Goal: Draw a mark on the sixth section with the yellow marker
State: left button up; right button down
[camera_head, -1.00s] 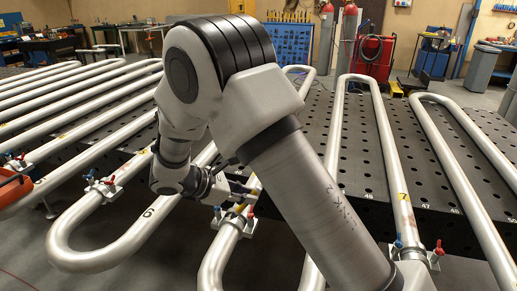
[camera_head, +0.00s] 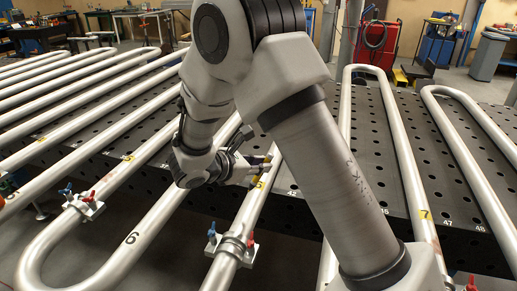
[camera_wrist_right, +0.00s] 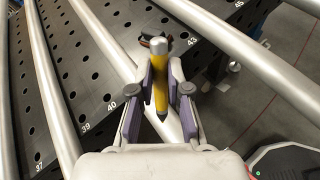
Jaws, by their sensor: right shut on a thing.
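My right gripper (camera_head: 264,168) is shut on the yellow marker, close above a metal pipe (camera_head: 251,205). In the right wrist view, the yellow marker (camera_wrist_right: 160,90) stands between the fingers of the gripper (camera_wrist_right: 160,95), with its grey end up and its dark tip down toward the pipe. I cannot tell whether the tip touches the pipe. The section with a 7 on yellow (camera_head: 424,214) lies to the right. My left gripper is not in view.
Pipe clamps with red and blue handles stand at the near ends, one (camera_head: 230,245) below the gripper and one (camera_head: 82,203) at the left. A black perforated table (camera_head: 375,155) lies under the pipes. A red cabinet (camera_head: 377,42) stands behind.

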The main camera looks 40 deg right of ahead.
aim_at(260, 177)
jog(key=shift+w+d+f+b, duration=0.4)
jog(key=shift+w+d+f, duration=0.1)
jog(key=shift+f, duration=0.15)
jog(key=f+b, duration=0.1)
jog(key=s+a+f+b, duration=0.1)
jog(key=b, duration=0.1)
jog(key=shift+f, duration=0.3)
jog(key=shift+w+d+f+b, duration=0.15)
jog(key=shift+f+b, duration=0.15)
jog(key=shift+f, duration=0.25)
jog(key=shift+w+d+f+b, duration=0.15)
jog(key=shift+f+b, duration=0.1)
jog(key=shift+f, duration=0.25)
jog(key=shift+s+a+r, duration=0.2)
jog(key=shift+r, duration=0.05)
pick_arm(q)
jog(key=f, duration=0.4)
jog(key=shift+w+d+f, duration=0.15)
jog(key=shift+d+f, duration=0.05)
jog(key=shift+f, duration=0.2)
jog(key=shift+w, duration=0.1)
pick_arm(e)
jog(key=shift+w+d, duration=0.1)
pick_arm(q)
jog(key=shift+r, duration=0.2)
pick_arm(e)
jog(key=shift+r, duration=0.1)
